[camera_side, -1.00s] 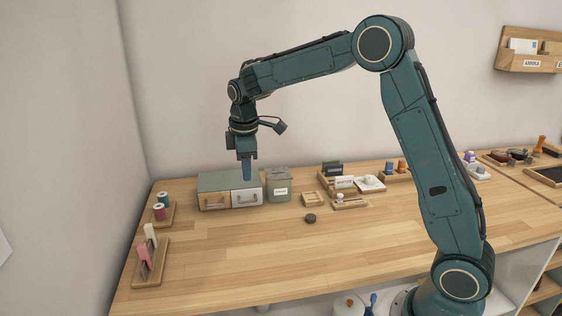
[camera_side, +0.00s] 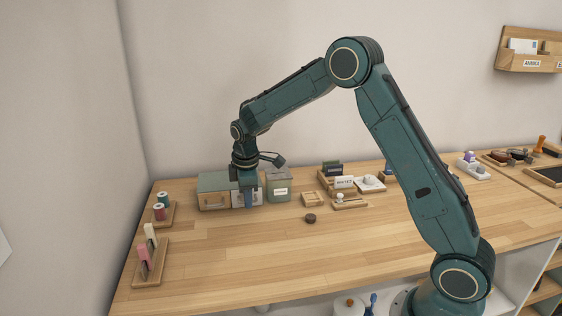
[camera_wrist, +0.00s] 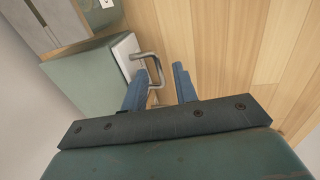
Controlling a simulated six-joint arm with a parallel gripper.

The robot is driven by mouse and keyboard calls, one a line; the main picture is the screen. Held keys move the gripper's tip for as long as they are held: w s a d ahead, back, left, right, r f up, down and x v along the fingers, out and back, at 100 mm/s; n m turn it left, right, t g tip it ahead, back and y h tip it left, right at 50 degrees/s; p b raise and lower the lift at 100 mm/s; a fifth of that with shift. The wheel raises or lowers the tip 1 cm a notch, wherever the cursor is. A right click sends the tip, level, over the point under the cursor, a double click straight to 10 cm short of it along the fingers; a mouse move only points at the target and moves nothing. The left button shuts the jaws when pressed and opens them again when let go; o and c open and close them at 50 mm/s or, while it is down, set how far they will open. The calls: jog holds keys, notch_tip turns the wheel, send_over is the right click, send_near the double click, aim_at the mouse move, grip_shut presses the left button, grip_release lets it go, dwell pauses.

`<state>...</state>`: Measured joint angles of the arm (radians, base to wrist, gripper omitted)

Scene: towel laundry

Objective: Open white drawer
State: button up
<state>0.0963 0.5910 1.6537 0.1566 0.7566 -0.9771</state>
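The white drawer (camera_side: 237,199) is the right one of two in a small grey-green cabinet (camera_side: 213,183). In the wrist view its white front (camera_wrist: 124,54) shows, with a bent metal handle (camera_wrist: 150,68) sticking out. My gripper (camera_side: 249,204) is lowered in front of the drawer and hides part of its front in the side view. In the wrist view my gripper (camera_wrist: 160,78) is open, with its two blue fingers apart. The handle shows near the left finger and partly between the fingers; I cannot tell whether they touch. The drawer looks shut.
A wooden-fronted drawer (camera_side: 213,201) is on the left. A small wooden tray (camera_side: 312,199) and a dark round piece (camera_side: 310,218) lie further right. The tabletop (camera_side: 230,245) in front is clear.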

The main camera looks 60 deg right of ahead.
grip_shut()
jog(key=s+a, duration=0.5)
jog(key=shift+s+a, duration=0.2)
jog(key=shift+a, duration=0.05)
dwell(0.3)
grip_release()
jog(key=shift+r, duration=0.1)
